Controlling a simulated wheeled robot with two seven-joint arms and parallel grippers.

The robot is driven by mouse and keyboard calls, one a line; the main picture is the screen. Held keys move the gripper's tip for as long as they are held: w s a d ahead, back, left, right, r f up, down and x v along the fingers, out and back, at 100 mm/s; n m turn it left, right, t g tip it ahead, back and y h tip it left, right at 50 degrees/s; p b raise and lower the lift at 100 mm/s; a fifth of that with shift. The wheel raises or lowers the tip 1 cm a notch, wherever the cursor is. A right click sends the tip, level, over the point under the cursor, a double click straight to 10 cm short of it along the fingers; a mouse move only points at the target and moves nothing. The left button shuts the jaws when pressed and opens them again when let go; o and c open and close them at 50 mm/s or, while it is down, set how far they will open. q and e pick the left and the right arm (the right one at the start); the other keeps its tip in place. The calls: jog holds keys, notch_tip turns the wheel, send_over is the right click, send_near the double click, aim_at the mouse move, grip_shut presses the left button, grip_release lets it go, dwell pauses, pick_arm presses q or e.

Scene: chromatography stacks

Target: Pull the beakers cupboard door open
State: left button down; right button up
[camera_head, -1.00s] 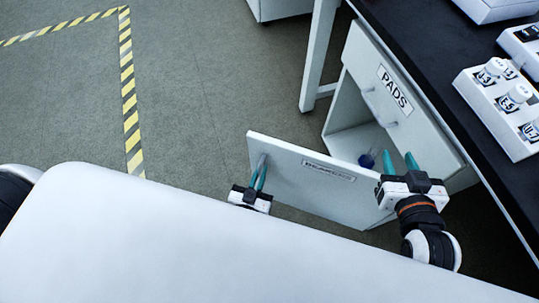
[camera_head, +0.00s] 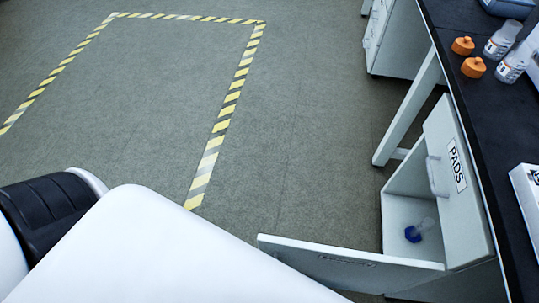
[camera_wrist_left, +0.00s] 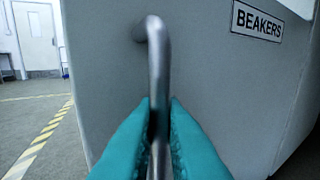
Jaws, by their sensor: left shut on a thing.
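The beakers cupboard door (camera_head: 330,262) stands swung open in the head view, with the cupboard interior (camera_head: 400,215) showing behind it. In the left wrist view the door (camera_wrist_left: 105,75) fills the middle, with its BEAKERS label (camera_wrist_left: 257,21) at the upper right. My left gripper (camera_wrist_left: 159,115) has its teal fingers shut around the metal bar handle (camera_wrist_left: 155,50) on the door's outer face. The handle and my left gripper are hidden in the head view. My right gripper is in neither current view.
A PADS drawer (camera_head: 455,165) is shut above the cupboard opening. A blue-and-clear item (camera_head: 413,234) lies inside the cupboard. The dark bench top (camera_head: 480,120) holds bottles and orange pieces. The floor left of the cupboard is clear, with striped tape (camera_head: 215,140).

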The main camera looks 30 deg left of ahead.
pick_arm(q)
jog(key=shift+s+d, duration=0.3)
jog(key=shift+s, duration=0.15)
jog(key=c, duration=1.6)
grip_release()
jog(key=shift+o, duration=0.2)
jog(key=s+a, duration=0.1)
jog(key=s, duration=1.1)
